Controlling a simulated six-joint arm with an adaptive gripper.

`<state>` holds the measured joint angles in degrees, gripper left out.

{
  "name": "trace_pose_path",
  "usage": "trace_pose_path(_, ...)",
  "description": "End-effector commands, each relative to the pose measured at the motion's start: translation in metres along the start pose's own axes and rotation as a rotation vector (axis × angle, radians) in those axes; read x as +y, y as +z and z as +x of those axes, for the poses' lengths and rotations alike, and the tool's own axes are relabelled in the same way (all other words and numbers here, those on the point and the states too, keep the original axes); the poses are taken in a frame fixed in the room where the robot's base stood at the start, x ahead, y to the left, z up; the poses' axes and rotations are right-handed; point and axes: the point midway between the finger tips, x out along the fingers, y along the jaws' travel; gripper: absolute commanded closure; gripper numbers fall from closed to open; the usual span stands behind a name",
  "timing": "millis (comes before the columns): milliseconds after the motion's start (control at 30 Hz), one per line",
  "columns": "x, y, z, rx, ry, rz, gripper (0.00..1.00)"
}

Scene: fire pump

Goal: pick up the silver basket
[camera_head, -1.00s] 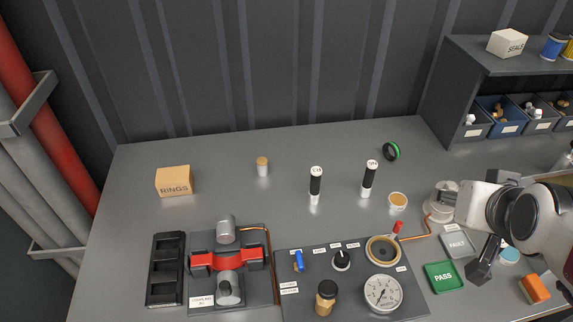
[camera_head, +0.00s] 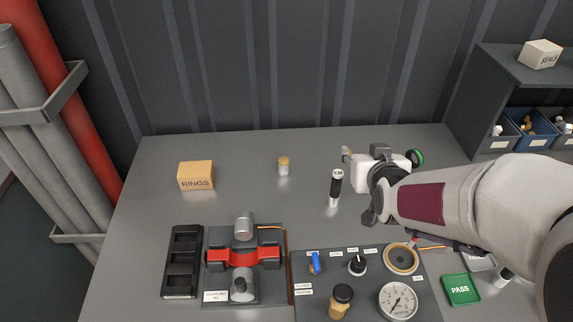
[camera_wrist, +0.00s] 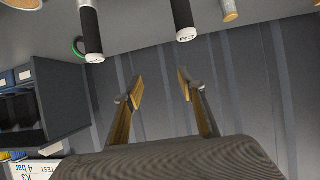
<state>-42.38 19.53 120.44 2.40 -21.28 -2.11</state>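No thing in view can be told for certain as the silver basket. The wrist view shows two black cylinders, the left one (camera_wrist: 91,32) and the right one (camera_wrist: 184,14), and the tan-topped one (camera_wrist: 230,9) at the top edge. My gripper (camera_wrist: 158,80) is open, with nothing between its fingers. In the head view it is just right of the black-topped cylinder, and my arm hides the table behind it.
A RINGS box (camera_head: 196,176) stands at the back left. A red-clamped coupling jig (camera_head: 243,257), a black tray (camera_head: 183,262) and a gauge panel (camera_head: 398,301) fill the front. A shelf (camera_head: 500,70) with blue bins stands right.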

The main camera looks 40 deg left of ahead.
Motion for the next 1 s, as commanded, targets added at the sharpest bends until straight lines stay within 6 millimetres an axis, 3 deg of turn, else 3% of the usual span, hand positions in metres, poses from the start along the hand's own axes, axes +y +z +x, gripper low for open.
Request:
trace_pose_path(200,-0.055,0.012,0.038,0.057,-0.066,-0.039,0.6)
trace_pose_path(533,-0.129,0.036,0.074,0.134,-0.153,-0.081,0.6)
trace_pose_path(733,-0.151,0.062,0.081,0.116,-0.177,-0.082,0.6)
trace_pose_path(1000,-0.154,0.067,0.082,0.109,-0.18,-0.08,0.6)
